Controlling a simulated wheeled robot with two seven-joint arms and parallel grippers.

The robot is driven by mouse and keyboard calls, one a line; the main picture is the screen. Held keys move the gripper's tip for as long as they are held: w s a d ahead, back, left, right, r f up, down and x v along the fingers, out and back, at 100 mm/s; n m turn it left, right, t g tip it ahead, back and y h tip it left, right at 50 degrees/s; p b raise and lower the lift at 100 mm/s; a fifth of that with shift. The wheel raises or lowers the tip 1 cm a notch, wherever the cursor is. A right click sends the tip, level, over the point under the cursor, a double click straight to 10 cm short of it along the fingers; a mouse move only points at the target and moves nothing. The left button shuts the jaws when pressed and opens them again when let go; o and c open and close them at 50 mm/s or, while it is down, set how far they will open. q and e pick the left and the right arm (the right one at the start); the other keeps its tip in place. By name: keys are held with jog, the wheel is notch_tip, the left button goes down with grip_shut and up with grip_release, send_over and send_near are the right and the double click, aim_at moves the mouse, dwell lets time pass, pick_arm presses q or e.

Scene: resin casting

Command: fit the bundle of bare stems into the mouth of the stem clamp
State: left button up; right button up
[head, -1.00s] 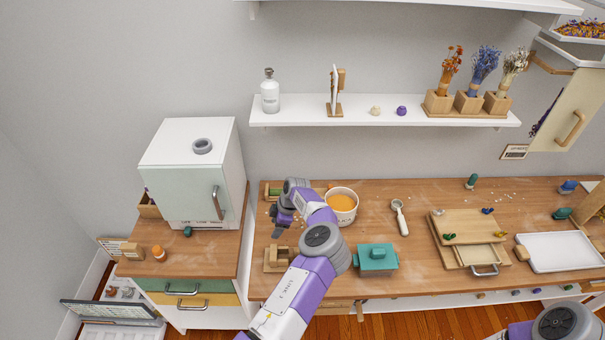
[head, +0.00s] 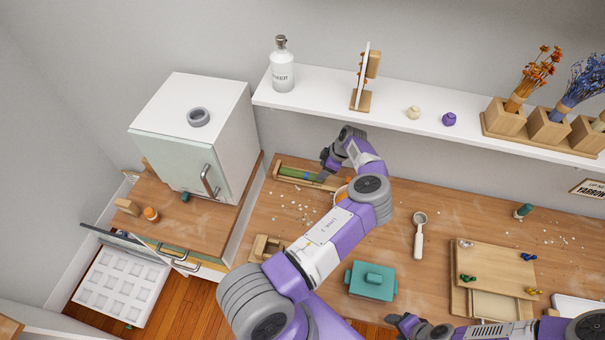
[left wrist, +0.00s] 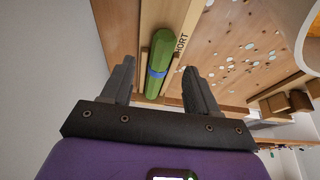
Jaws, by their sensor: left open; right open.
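The bundle of bare stems (head: 296,173) is green with a blue band. It lies in a narrow wooden tray (head: 281,179) at the back left of the bench, and the left wrist view shows it lying lengthwise there (left wrist: 159,58), beside the word "SHORT". My left gripper (head: 325,168) is open at the tray's right end. In the left wrist view its fingers (left wrist: 160,85) stand on either side of the bundle, apart from it. A notched wooden block that looks like the stem clamp (head: 264,248) stands at the bench's front left. My right gripper (head: 403,324) is open near the front edge.
My left arm partly hides a pot (head: 340,194). A teal lidded box (head: 371,281), a white-handled scoop (head: 419,236) and wooden boards (head: 497,262) stand to the right. A white cabinet (head: 190,135) stands left. A shelf (head: 390,112) runs above the back of the bench.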

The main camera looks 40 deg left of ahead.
aim_at(302, 175)
pick_arm(q)
jog(key=x, duration=0.4)
jog(key=shift+s+f, duration=0.15)
grip_shut()
